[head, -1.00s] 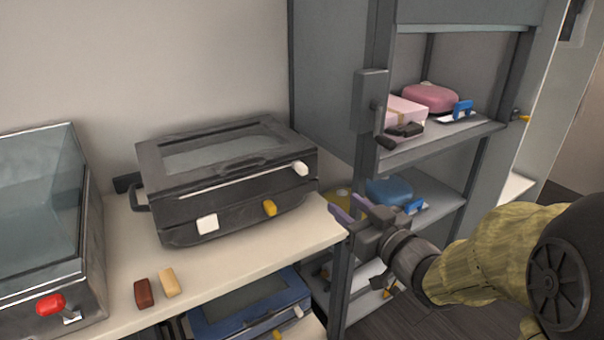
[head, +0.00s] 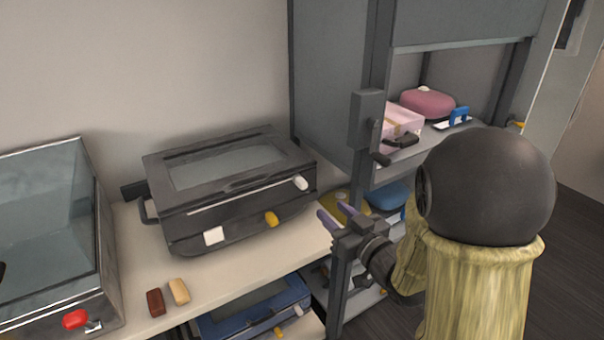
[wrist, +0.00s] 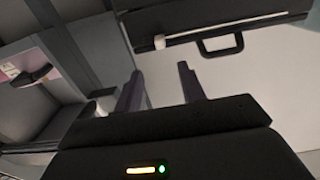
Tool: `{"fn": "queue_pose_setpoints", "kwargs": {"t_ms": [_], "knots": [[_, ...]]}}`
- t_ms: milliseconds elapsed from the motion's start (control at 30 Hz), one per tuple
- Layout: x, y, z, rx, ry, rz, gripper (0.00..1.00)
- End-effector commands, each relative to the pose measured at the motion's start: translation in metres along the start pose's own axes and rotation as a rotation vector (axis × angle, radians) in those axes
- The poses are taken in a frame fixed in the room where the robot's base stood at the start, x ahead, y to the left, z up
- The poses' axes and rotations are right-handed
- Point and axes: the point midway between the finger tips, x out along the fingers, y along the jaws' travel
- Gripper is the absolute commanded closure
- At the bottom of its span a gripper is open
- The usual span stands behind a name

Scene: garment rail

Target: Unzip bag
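A dark grey box-shaped bag (head: 220,215) stands on the pale table. A pale zip line runs along its upper front edge, with a white tab (head: 301,184) at the right end. A white patch and a yellow tab are lower on the front. My gripper (head: 328,217) is to the right of the bag, apart from it, its purple fingers pointing left. In the wrist view my gripper (wrist: 160,85) has its two fingers apart with nothing between them. The dark bag (wrist: 225,12) shows at the top there, with a white tab (wrist: 159,42) and a black loop handle (wrist: 221,45).
A grey shelf unit (head: 335,90) stands right of the table, holding a pink bag (head: 427,103) and a blue one (head: 388,195). A glass-topped case (head: 55,230) is at left. Brown and tan blocks (head: 167,297) lie on the table's front. A blue case (head: 255,308) is below.

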Motion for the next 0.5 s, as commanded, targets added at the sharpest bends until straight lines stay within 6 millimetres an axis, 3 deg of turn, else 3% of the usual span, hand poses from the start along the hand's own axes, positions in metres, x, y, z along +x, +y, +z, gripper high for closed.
{"fn": "queue_pose_setpoints", "kwargs": {"t_ms": [233, 500], "knots": [[0.024, -0.001, -0.003, 0.001, -0.004, -0.002, 0.60], [0.072, 0.001, 0.000, -0.002, -0.001, 0.000, 0.60]]}}
